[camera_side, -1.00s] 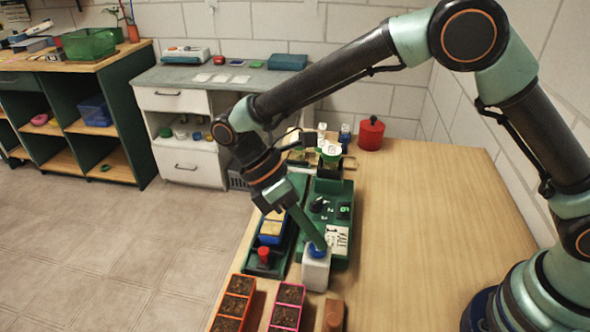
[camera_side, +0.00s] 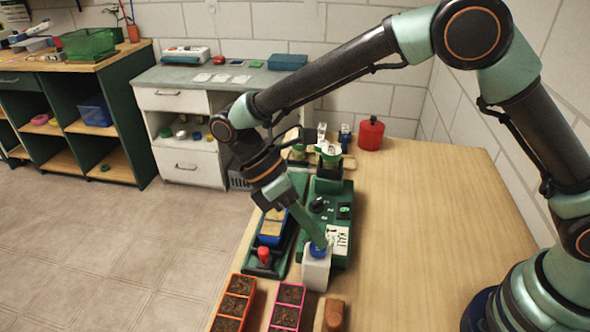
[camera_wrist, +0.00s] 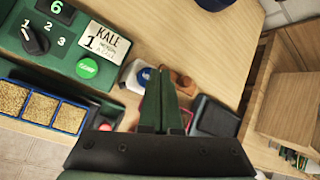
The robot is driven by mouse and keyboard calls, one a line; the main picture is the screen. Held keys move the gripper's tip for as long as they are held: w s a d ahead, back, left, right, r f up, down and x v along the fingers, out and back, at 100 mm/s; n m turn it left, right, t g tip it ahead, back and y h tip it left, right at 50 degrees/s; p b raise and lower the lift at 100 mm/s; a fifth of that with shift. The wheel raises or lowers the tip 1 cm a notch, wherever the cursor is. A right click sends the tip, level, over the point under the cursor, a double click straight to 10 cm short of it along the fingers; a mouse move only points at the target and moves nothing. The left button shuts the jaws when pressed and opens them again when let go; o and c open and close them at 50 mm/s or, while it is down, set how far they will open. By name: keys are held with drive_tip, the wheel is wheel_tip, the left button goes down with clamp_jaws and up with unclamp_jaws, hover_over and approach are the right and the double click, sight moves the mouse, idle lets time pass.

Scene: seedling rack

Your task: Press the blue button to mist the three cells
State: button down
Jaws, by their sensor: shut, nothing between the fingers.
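The blue button (camera_side: 318,250) sits on top of a small white box (camera_side: 315,272) at the near end of the green machine. My gripper (camera_side: 321,243) is shut and empty, pointing down with its tips at the button in the side view. Whether they touch it I cannot tell. In the wrist view the blue button (camera_wrist: 144,76) shows just left of the shut fingertips (camera_wrist: 163,72), which hide part of the box. Three cells of tan filling stand in a blue tray (camera_wrist: 84,130) on the machine's green track; the blue tray (camera_side: 270,239) also shows in the side view.
The green machine (camera_wrist: 75,45) carries a black knob, a display reading 6, a lit green button and a KALE card (camera_wrist: 104,42). A red knob (camera_side: 264,254) stands left of the box. Orange (camera_side: 251,297) and pink (camera_side: 300,297) soil trays lie nearer. The table's right side is clear.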

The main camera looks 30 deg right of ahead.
sight(313, 247)
drive_tip(key=shift+r, duration=0.15)
drive_tip(key=shift+r, duration=2.9)
drive_tip(key=shift+r, duration=0.1)
idle(0.4)
drive_tip(key=shift+w+d+f, duration=0.1)
drive_tip(key=shift+f, duration=3)
drive_tip(key=shift+f, duration=0.1)
